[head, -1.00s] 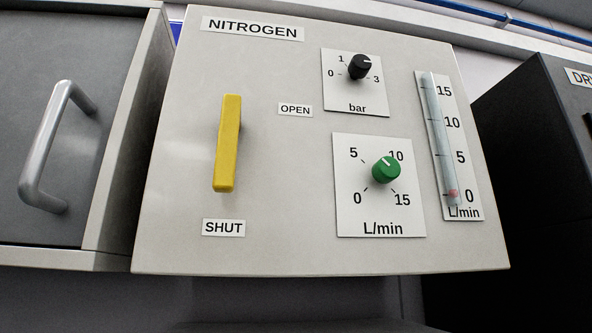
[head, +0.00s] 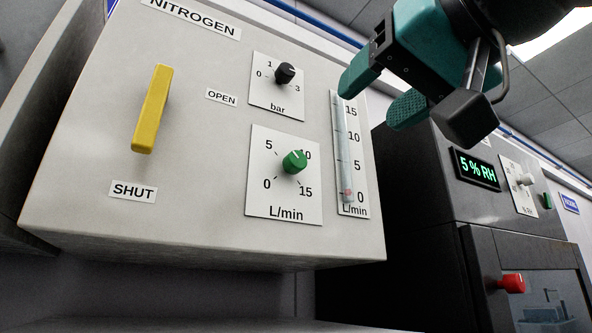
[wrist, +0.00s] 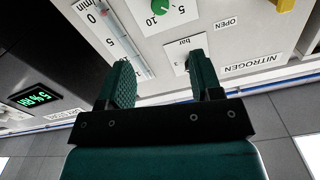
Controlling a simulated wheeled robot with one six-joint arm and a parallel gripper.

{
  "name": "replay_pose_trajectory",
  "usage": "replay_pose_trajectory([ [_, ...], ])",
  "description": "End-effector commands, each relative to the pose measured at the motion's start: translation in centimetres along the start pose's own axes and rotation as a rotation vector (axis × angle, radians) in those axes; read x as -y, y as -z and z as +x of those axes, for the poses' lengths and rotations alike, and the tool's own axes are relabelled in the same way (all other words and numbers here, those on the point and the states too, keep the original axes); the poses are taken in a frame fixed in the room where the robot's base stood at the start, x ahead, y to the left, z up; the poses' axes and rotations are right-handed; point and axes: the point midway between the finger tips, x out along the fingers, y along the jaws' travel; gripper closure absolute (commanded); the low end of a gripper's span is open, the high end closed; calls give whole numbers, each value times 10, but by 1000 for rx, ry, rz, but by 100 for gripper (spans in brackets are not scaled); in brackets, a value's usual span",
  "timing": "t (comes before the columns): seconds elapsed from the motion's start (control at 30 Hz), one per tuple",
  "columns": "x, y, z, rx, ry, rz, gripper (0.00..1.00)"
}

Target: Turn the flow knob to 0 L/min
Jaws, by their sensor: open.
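The green flow knob (head: 294,162) sits on a white L/min plate (head: 283,207) on the nitrogen panel. Its white mark points upward, between 5 and 10. It also shows, cut off, at the top of the wrist view (wrist: 158,6). My gripper (head: 380,95) is open and empty, up and to the right of the knob, apart from it. In the wrist view its two fingers (wrist: 160,75) reach toward the panel, which appears upside down. The flow tube (head: 345,150) has a pinkish float low down, near 0.
A black bar knob (head: 285,73) is above the flow knob. A yellow lever (head: 152,108) stands nearly upright at left. A dark cabinet with a 5 % RH display (head: 475,168) and a red knob (head: 512,283) is at right. Space before the flow knob looks clear.

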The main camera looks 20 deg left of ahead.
Motion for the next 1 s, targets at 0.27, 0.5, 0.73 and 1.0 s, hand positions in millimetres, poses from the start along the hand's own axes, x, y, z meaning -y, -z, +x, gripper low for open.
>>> replay_pose_trajectory([
  [0.27, 0, 4, 51, 5, -4, -2, 41],
  [0.5, 0, 4, 107, 5, -2, -2, 41],
  [0.73, 0, 3, 150, 4, -1, 0, 41],
  [1.0, 0, 0, 170, 2, 0, -1, 41],
])
